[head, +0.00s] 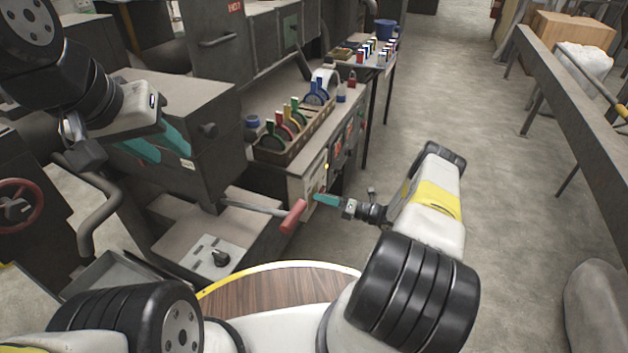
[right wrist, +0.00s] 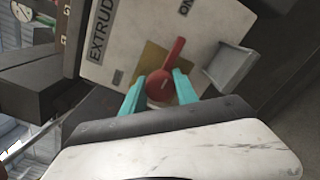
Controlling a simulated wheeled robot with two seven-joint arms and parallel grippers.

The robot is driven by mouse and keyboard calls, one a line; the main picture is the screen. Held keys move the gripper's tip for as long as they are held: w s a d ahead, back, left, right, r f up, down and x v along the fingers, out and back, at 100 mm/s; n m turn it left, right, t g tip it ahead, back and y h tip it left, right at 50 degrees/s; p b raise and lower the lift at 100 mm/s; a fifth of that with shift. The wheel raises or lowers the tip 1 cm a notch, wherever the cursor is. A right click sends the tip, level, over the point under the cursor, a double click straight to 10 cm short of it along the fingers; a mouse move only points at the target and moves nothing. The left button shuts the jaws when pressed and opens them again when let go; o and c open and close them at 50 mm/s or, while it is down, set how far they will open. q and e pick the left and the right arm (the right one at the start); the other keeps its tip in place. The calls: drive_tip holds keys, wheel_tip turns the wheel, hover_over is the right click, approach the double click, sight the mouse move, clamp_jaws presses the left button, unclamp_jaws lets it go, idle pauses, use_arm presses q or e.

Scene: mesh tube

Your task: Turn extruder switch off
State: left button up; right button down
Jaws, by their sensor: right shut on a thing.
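The extruder switch (right wrist: 162,82) is a red lever with a round hub on a pale panel (right wrist: 128,45) in the right wrist view. The panel carries a cut-off "EXTRUD" label and an "ON" label near the top. The lever's tip points up and slightly right, towards "ON". My right gripper (right wrist: 160,86) has its teal fingers on both sides of the red hub, shut on it. In the head view my right gripper (head: 322,200) reaches the cabinet front, and the switch itself cannot be made out. My left gripper (head: 160,148) is open and empty, beside a grey machine box.
A red-gripped lever (head: 293,216) sticks out just left of my right gripper. A wooden rack (head: 295,135) with coloured tools stands on the cabinet. A grey box-like part (right wrist: 232,65) juts out right of the switch.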

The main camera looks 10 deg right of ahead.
drive_tip(key=n, duration=0.4)
drive_tip(key=shift+d+n, duration=0.1)
drive_tip(key=shift+n, duration=0.2)
drive_tip(key=n, duration=0.4)
drive_tip(key=shift+n, duration=0.3)
drive_tip(key=n, duration=0.4)
drive_tip(key=shift+n, duration=2.3)
drive_tip(key=c, duration=0.9)
unclamp_jaws()
drive_tip(key=shift+c, duration=0.2)
